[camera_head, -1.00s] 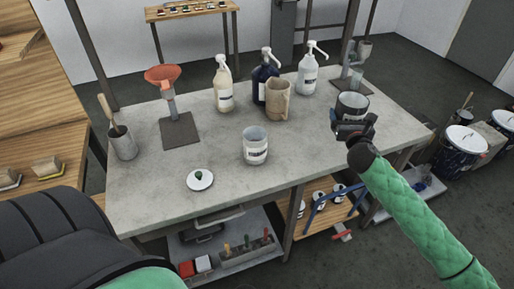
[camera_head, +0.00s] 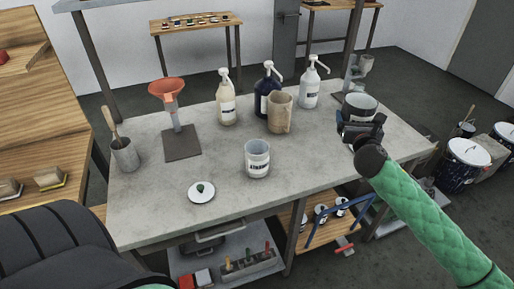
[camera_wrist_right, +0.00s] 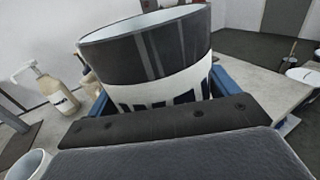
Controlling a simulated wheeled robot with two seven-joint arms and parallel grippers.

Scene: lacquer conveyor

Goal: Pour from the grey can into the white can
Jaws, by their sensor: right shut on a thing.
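The white can (camera_head: 257,160) stands upright and open on the grey bench, near the middle. It shows partly at the lower left of the right wrist view (camera_wrist_right: 28,165). My right gripper (camera_head: 358,124) is shut on the grey can (camera_head: 360,104), at the right part of the bench. The grey can fills the middle of the right wrist view (camera_wrist_right: 150,55), with a dark upper band and a white label. It looks nearly upright, and its contents are hidden. Whether it touches the bench is unclear. My left gripper is not in view.
The bench (camera_head: 225,185) is clear between the cans. A lid (camera_head: 201,191) lies front left of the white can. A brown jug (camera_head: 280,112) and pump bottles (camera_head: 227,104) stand behind. A red funnel on a stand (camera_head: 170,92) and a brush pot (camera_head: 124,154) are left.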

